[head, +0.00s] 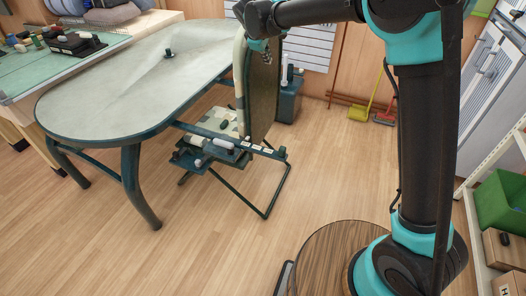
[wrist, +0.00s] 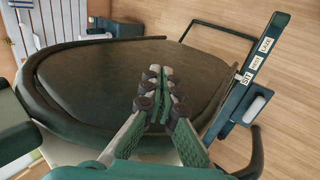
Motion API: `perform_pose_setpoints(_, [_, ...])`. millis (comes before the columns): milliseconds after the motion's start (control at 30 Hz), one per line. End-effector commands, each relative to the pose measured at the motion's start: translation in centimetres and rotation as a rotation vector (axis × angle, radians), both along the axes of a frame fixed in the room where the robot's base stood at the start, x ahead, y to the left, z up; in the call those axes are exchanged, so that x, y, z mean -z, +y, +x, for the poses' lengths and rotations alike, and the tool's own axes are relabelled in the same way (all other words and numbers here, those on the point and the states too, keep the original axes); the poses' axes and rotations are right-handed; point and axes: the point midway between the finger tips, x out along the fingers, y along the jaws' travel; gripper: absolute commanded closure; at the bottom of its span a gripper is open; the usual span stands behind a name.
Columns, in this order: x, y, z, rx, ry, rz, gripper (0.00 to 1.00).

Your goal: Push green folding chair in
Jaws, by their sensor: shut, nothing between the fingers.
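The green folding chair (head: 263,95) stands at the right end of the oval table (head: 130,75), with its backrest upright and its camouflage seat partly under the tabletop. Its dark, thick-rimmed backrest fills the middle of the wrist view (wrist: 90,90). My gripper (head: 258,44) is at the top of the backrest in the head view. In the wrist view my gripper (wrist: 158,75) has its fingertips together and empty, in front of the backrest panel. I cannot tell whether they touch it. Part of the chair's seat is hidden by the tabletop and backrest.
A green-topped game table (head: 60,70) with small items stands at the left. A teal bin (head: 289,100) stands behind the chair by the wall. A yellow broom (head: 361,110) leans there. A round wooden stool or table top (head: 325,250) is in front. Floor right of the chair is clear.

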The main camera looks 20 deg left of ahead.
Motion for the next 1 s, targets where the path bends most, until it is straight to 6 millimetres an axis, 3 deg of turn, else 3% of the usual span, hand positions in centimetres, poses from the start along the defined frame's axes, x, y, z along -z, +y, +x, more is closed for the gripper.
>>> perform_pose_setpoints(700, [0.0,3.4,0.0,-0.003,0.0,0.002,1.0])
perform_pose_setpoints(1000, [0.0,3.8,0.0,-0.002,0.0,0.001,1.0])
